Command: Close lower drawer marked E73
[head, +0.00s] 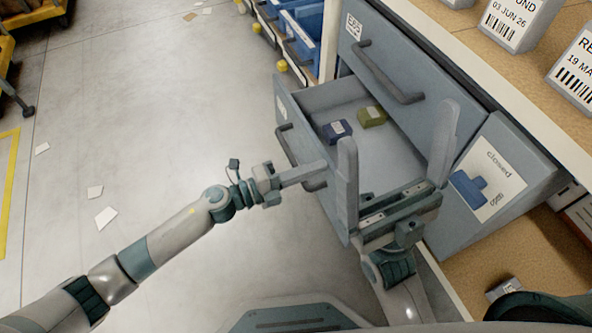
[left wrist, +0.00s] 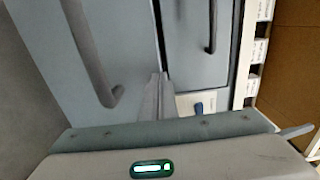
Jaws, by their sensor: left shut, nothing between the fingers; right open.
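The lower drawer (head: 297,140) is grey-blue and pulled out, its front facing left in the head view. Its label (head: 281,104) is too oblique to read. A blue block (head: 337,131) and an olive block (head: 371,117) lie inside. My left gripper (head: 325,169) is shut and empty, its fingers across the drawer front near the dark handle (head: 284,130). In the left wrist view its fingertips (left wrist: 157,78) lie over the edge of a drawer front with a large handle (left wrist: 90,55); I cannot tell whether they touch. My right gripper (head: 398,125) is open and empty, above the drawer's near side.
The upper drawer (head: 405,65) is shut, with a handle and label. A shelf with label cards (head: 522,20) runs above. Blue bins (head: 303,35) stand behind. Floor at left is mostly clear, with paper scraps (head: 106,217).

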